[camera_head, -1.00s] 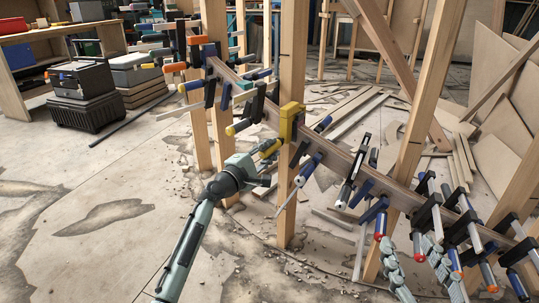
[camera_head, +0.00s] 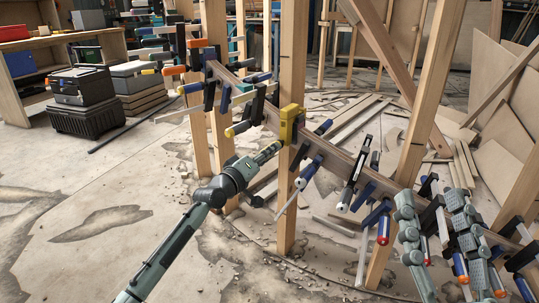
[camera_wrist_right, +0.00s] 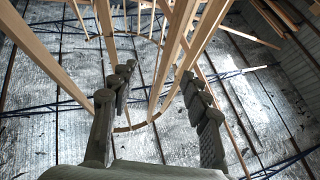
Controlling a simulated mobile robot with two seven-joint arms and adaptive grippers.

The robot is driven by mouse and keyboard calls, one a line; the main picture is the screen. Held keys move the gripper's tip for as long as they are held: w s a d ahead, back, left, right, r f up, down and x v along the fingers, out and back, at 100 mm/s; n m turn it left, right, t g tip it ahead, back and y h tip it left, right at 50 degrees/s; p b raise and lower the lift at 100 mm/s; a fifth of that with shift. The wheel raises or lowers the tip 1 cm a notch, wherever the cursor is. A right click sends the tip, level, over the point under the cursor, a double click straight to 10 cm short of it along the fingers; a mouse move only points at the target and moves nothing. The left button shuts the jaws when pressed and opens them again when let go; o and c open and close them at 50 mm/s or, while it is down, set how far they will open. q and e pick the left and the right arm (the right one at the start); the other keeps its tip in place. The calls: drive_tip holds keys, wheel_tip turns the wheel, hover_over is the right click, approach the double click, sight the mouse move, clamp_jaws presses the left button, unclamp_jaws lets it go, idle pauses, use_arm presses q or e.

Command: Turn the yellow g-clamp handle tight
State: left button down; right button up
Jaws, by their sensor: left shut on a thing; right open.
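The yellow g-clamp (camera_head: 290,125) sits on the curved wooden stringer at the middle upright post. My left gripper (camera_head: 276,148) reaches it from the lower left and is shut on its handle, which is mostly hidden by the fingers. My right gripper (camera_head: 431,200) is at the lower right in the head view, with its two fingers apart and nothing between them. In the right wrist view its open fingers (camera_wrist_right: 156,84) point up toward wooden beams, with no clamp between them.
The stringer (camera_head: 332,155) runs down to the right, lined with several blue, black, orange and red clamps. Some clamps (camera_head: 440,215) are close to or behind my right gripper. Wooden posts (camera_head: 420,110) stand upright. The floor at left (camera_head: 90,185) is mostly clear.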

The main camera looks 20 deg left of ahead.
use_arm(q)
drive_tip(key=m, duration=0.3)
drive_tip(key=m+p, duration=0.1)
drive_tip(key=m, duration=0.2)
drive_tip(key=shift+a, duration=0.1)
drive_tip(key=m+p, duration=0.2)
drive_tip(key=m, duration=0.2)
drive_tip(key=shift+m, duration=0.5)
use_arm(e)
wheel_tip(320, 180, down, 12)
drive_tip(key=w+d+g+h, duration=0.2)
drive_tip(key=w+g+h, duration=0.1)
drive_tip(key=g, duration=0.3)
drive_tip(key=shift+d+g, duration=0.25)
drive_tip(key=shift+g, duration=0.15)
drive_tip(key=shift+f, duration=0.1)
use_arm(q)
drive_tip(key=c, duration=1.3)
unclamp_jaws()
use_arm(e)
drive_tip(key=shift+s, duration=0.1)
use_arm(q)
drive_tip(key=shift+f, duration=0.1)
